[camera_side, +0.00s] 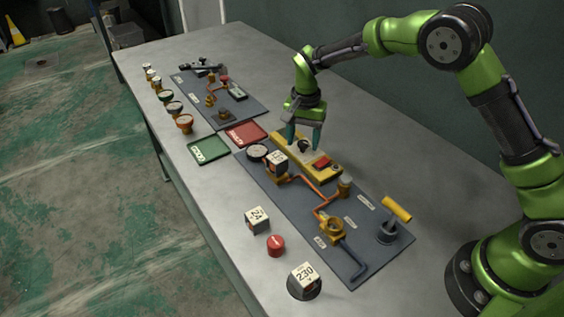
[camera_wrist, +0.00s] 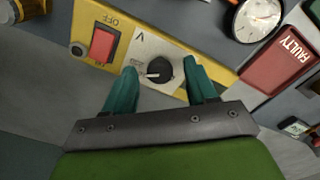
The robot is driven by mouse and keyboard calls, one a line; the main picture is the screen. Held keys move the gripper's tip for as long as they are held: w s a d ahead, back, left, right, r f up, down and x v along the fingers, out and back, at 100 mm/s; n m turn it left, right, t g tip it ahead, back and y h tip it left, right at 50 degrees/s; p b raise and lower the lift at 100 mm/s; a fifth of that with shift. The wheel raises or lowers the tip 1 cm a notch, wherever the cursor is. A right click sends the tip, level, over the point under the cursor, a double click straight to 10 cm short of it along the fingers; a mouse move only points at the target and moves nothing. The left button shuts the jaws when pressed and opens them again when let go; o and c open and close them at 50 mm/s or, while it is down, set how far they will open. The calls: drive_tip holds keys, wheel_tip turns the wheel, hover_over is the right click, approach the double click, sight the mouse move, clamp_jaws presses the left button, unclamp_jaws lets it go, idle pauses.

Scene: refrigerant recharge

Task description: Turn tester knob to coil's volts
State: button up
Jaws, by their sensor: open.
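The yellow tester (camera_wrist: 222,76) has a round black knob (camera_wrist: 158,70) with a white pointer, on a pale plate marked V. In the wrist view the pointer aims left; the scale numbers are too small to read. My gripper (camera_side: 303,138) is open above the tester, with one teal finger on each side of the knob and a visible gap. Whether the tips reach down to knob height I cannot tell. A red switch (camera_wrist: 103,45) marked OFF sits left of the knob. A white coil cube (camera_side: 277,160) sits on the valve beside the tester; its number is not clear.
Loose cubes marked 24 (camera_side: 257,219) and 230 (camera_side: 304,276) stand near the front edge, with a red cap (camera_side: 276,245) between them. A dial gauge (camera_wrist: 259,17), a red FAULTY tray (camera_wrist: 283,60) and a green tray (camera_side: 208,150) lie near the tester.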

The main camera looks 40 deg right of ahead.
drive_tip(key=c, duration=1.1)
drive_tip(key=shift+o, duration=0.2)
drive_tip(key=shift+n, duration=0.3)
drive_tip(key=n, duration=0.3)
drive_tip(key=shift+n, duration=2.2)
drive_tip(key=o, duration=1.1)
drive_tip(key=shift+c, duration=0.2)
